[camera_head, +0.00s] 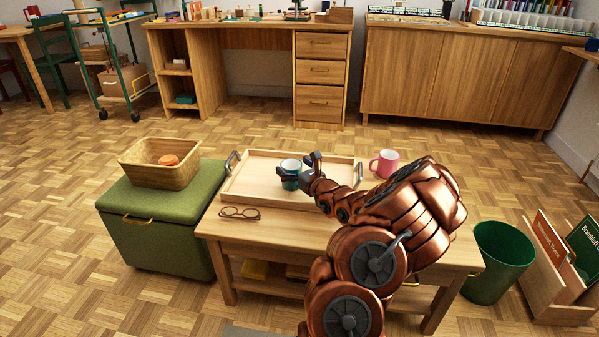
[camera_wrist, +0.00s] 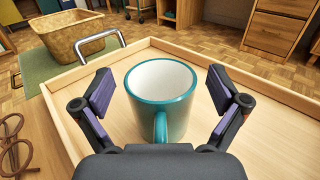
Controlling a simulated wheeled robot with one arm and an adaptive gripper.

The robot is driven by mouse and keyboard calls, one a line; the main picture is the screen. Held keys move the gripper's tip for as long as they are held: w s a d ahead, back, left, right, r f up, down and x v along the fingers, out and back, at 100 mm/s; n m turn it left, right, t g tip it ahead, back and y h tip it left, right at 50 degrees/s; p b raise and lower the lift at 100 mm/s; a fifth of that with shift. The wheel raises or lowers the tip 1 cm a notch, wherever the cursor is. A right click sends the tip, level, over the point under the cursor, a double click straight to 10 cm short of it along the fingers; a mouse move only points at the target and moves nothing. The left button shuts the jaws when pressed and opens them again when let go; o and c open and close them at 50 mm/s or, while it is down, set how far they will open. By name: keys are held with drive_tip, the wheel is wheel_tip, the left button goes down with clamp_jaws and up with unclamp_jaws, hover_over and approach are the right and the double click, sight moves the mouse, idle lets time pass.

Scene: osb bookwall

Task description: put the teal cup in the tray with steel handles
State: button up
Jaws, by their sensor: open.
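The teal cup (camera_wrist: 161,100) has a white inside and stands upright within the wooden tray (camera_wrist: 254,90). Its handle points toward my gripper (camera_wrist: 160,95). My gripper is open, with one finger on each side of the cup and a visible gap on both sides. In the head view, the cup (camera_head: 291,173) is at the tray's middle, beside my gripper (camera_head: 310,170). The tray (camera_head: 262,157) lies on the low table and has steel handles; the left one (camera_head: 232,161) shows clearly. My arm hides part of the tray's right side.
A pink mug (camera_head: 385,163) stands to the right of the tray. Glasses (camera_head: 239,212) lie at the table's (camera_head: 262,233) front left. A wicker basket (camera_head: 142,171) with an orange item sits on a green ottoman (camera_head: 160,225). A green bin (camera_head: 500,262) stands at right.

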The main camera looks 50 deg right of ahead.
drive_tip(key=s+p, duration=0.1)
drive_tip(key=s, duration=0.2)
drive_tip(key=s+a+p, duration=0.1)
drive_tip(key=s, duration=0.2)
drive_tip(key=s+p, duration=0.1)
drive_tip(key=s, duration=0.2)
drive_tip(key=shift+s+a+r, duration=0.1)
drive_tip(key=shift+s+a, duration=0.15)
drive_tip(key=shift+a, duration=0.05)
drive_tip(key=shift+s+a+p, duration=0.15)
drive_tip(key=shift+s+p, duration=0.05)
drive_tip(key=shift+s, duration=0.4)
drive_tip(key=shift+s+a+p, duration=0.15)
drive_tip(key=shift+s+p, duration=0.05)
drive_tip(key=shift+s, duration=0.4)
